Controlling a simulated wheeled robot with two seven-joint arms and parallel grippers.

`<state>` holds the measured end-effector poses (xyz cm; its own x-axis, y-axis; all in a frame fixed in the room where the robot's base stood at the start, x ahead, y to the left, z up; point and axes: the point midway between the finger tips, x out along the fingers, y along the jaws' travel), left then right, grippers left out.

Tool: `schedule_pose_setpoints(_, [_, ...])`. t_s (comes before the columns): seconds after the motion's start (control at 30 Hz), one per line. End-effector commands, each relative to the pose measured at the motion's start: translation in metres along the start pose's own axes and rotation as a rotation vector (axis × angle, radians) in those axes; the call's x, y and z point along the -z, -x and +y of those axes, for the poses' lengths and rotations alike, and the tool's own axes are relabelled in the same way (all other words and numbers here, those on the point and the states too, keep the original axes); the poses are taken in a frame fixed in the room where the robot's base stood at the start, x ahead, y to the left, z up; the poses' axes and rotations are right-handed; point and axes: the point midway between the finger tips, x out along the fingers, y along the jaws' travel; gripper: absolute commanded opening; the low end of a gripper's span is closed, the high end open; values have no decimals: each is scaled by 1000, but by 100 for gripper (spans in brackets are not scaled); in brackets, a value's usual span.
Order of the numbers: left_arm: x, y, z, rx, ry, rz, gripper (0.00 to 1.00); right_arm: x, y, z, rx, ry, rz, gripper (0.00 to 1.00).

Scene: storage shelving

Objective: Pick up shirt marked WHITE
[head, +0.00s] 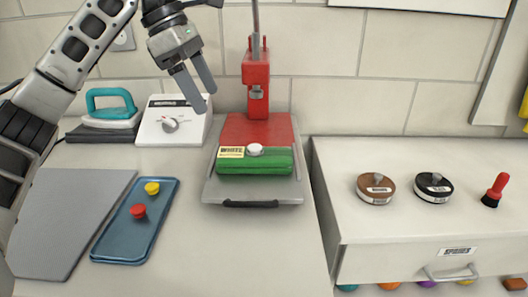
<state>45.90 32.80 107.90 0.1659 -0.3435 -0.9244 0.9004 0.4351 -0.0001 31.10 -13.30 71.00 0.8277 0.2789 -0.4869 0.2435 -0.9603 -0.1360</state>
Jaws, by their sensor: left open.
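A green folded item (255,163), which looks like the shirt, carries a yellow label reading WHITE (231,152) on its left. A white round knob or button (255,149) sits on top of it. The item lies at the front of a red and grey plate (254,191) with a black front handle. My left gripper (204,98) comes in from the upper left. It is open and empty, up and to the left of the green item, apart from it. My right gripper is not in view.
A red upright press post (256,85) stands behind the item. A white dial box (172,126) and a teal-handled iron (110,107) stand left. A blue tray (136,222) holds yellow and red knobs. A white drawer unit (420,226) with round tins stands right.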

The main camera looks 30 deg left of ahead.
Motion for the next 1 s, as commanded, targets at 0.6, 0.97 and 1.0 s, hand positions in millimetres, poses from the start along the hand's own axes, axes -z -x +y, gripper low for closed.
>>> schedule_pose_setpoints(0.6, [0, -94, 1, 3, 0, 0, 78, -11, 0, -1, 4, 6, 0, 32])
schedule_pose_setpoints(0.97, [2, -139, 5, 2, -1, 0, 78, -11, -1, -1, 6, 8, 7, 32])
schedule_pose_setpoints(1.0, [2, -140, 5, 1, -1, -1, 78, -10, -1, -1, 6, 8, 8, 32])
